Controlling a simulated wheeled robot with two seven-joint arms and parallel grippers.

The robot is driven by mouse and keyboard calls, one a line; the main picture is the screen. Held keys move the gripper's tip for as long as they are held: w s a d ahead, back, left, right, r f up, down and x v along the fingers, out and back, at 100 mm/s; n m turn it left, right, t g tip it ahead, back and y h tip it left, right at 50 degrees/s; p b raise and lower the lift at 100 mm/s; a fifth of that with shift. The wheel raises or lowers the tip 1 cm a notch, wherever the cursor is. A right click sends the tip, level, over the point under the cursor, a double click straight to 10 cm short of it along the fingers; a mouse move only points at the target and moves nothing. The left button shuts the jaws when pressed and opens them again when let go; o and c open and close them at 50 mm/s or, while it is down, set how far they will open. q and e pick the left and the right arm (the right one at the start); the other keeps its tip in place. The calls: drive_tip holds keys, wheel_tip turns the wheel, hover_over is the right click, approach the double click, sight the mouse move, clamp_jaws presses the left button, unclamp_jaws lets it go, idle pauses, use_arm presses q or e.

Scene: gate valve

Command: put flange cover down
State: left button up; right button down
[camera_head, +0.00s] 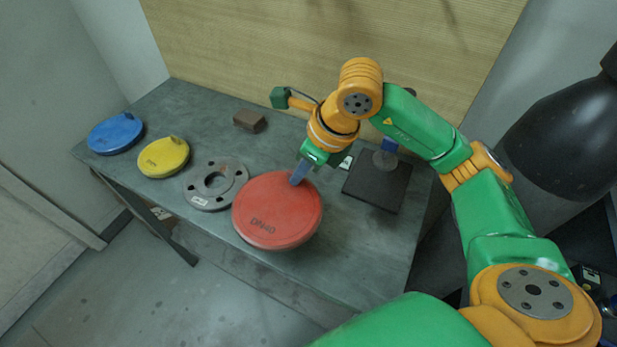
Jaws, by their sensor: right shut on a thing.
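A red round flange cover (268,217) marked DN40 is near the front of the grey table, at mid-picture. My right gripper (300,173) is shut on the cover at its far right side, where the fingers hide the grip point. I cannot tell whether the cover touches the table or is held just above it. A grey metal flange (239,178) with bolt holes lies just left of the red cover. A yellow cover (163,158) and a blue cover (115,133) lie farther left. My left gripper is not in view.
The grey table (185,105) stands against a tan ribbed wall panel. A small brown block (249,120) lies toward the back. A dark square plate (377,183) with a grey and blue part on it is at the right. Table between block and flange is clear.

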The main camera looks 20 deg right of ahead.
drive_tip(key=f, duration=0.1)
drive_tip(key=w+d+f, duration=0.2)
drive_tip(key=f, duration=0.1)
drive_tip(key=shift+d+p, duration=0.25)
drive_tip(key=shift+p, duration=0.1)
drive_tip(key=f+p, duration=0.1)
drive_tip(key=f, duration=0.2)
drive_tip(key=shift+w+f+p, duration=0.2)
drive_tip(key=shift+f+p, duration=0.05)
drive_tip(key=shift+p, duration=0.1)
drive_tip(key=shift+f+b, duration=0.25)
drive_tip(key=shift+b, duration=0.15)
drive_tip(key=c, duration=1)
unclamp_jaws()
drive_tip(key=shift+r, duration=0.1)
drive_tip(key=p+v, duration=0.8)
drive_tip(key=v, duration=0.4)
drive_tip(key=shift+s+r, duration=0.1)
drive_tip(key=shift+r, duration=0.05)
drive_tip(key=shift+d, duration=0.1)
